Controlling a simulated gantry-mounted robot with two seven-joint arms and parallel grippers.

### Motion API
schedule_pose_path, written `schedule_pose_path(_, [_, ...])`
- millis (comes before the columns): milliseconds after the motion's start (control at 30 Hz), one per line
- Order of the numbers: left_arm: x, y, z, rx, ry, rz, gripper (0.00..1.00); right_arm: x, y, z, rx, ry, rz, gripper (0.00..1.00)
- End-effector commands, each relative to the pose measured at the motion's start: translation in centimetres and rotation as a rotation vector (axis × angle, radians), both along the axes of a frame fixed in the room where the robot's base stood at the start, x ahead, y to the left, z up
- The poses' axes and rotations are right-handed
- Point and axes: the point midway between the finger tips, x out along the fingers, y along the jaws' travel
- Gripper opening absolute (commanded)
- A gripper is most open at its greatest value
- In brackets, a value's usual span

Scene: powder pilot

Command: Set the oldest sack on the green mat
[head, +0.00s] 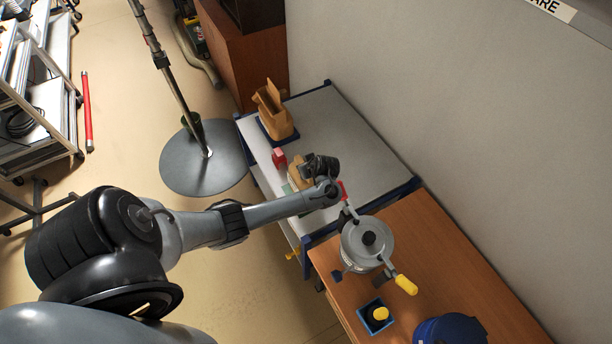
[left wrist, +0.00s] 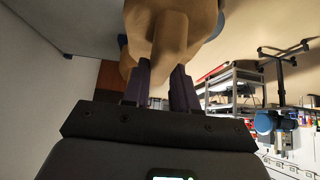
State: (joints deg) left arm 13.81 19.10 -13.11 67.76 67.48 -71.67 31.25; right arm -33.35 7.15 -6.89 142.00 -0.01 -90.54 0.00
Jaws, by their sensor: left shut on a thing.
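My left gripper (head: 308,168) is over the near part of the grey-white table (head: 345,130). In the left wrist view its dark fingers (left wrist: 160,82) are shut on the folded top of a tan paper sack (left wrist: 190,25). In the head view this sack (head: 296,173) is mostly hidden by my gripper. A sliver of the green mat (head: 287,188) shows beside it; I cannot tell whether the sack touches the mat. No dates are readable. My right gripper is not in view.
A small red thing (head: 279,157) lies on the table between the two sacks. A grey lidded pot with handles (head: 364,247) and a small blue tray (head: 376,317) stand on the wooden table to the right. A grey wall borders the table.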

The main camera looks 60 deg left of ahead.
Motion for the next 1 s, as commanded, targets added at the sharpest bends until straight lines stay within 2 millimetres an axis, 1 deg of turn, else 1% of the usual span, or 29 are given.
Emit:
schedule_pose_path(67, [0.3,0.4,-0.1,0.002,-0.004,0.0,0.0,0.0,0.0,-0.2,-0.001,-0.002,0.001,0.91])
schedule_pose_path(233, [0.4,0.5,-0.7,0.001,-0.003,-0.001,0.0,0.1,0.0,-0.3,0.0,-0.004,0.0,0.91])
schedule_pose_path(400, [0.4,0.5,-2.7,0.001,-0.001,0.0,0.0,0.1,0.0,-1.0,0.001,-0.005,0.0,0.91])
schedule_pose_path(533, [0.4,0.5,-3.8,0.001,-0.002,0.0,0.0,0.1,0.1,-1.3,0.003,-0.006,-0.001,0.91])
schedule_pose_path(633, [0.4,0.5,-4.1,0.001,-0.004,0.0,0.0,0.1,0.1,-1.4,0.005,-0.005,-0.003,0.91])
schedule_pose_path(1000, [0.4,0.5,-4.3,0.001,-0.004,-0.001,0.0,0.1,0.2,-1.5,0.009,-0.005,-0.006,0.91])
